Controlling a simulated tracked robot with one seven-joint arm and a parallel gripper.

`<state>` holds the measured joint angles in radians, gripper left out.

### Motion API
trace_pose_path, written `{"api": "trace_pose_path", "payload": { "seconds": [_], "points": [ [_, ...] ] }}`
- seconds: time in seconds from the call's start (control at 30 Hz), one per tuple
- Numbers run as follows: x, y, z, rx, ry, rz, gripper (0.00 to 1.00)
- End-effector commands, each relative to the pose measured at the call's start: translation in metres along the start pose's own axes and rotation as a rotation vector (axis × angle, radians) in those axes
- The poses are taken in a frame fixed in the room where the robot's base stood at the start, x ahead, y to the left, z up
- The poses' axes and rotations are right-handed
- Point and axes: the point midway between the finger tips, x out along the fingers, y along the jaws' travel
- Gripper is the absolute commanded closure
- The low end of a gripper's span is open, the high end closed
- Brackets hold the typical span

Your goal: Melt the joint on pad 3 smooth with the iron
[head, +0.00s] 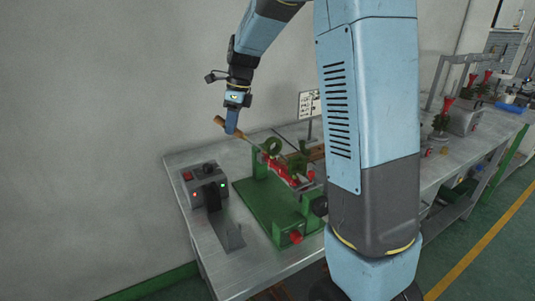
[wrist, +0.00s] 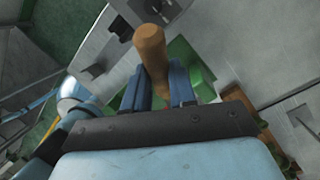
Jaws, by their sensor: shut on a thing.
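My gripper (head: 232,127) is above the back of the bench, shut on the iron. The iron's wooden handle (head: 219,121) sticks out to the left of the fingers, and its thin shaft slants down to the right towards the green fixture (head: 251,203). In the wrist view the handle (wrist: 150,45) sits between my two blue fingers (wrist: 160,88). Red wax parts (head: 280,171) lie along the fixture. I cannot make out which place is pad 3, its joint, or whether the iron's tip touches anything.
A grey control box (head: 203,185) with lit lamps and a dark stand (head: 226,228) are left of the fixture. A small sign (head: 309,104) stands behind. My own arm column hides the bench's middle. Red-topped items (head: 447,105) stand on the right part. The wall is close behind.

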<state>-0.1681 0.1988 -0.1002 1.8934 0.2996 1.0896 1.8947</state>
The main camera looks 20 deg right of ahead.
Motion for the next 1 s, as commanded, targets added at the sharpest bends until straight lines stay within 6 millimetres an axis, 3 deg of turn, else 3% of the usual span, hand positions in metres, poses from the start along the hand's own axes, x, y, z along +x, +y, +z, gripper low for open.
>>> {"api": "trace_pose_path", "payload": {
  "seconds": [1.0],
  "points": [
    [0.0011,-0.0006,-0.0049,0.001,0.000,0.000,1.00]
  ]
}}
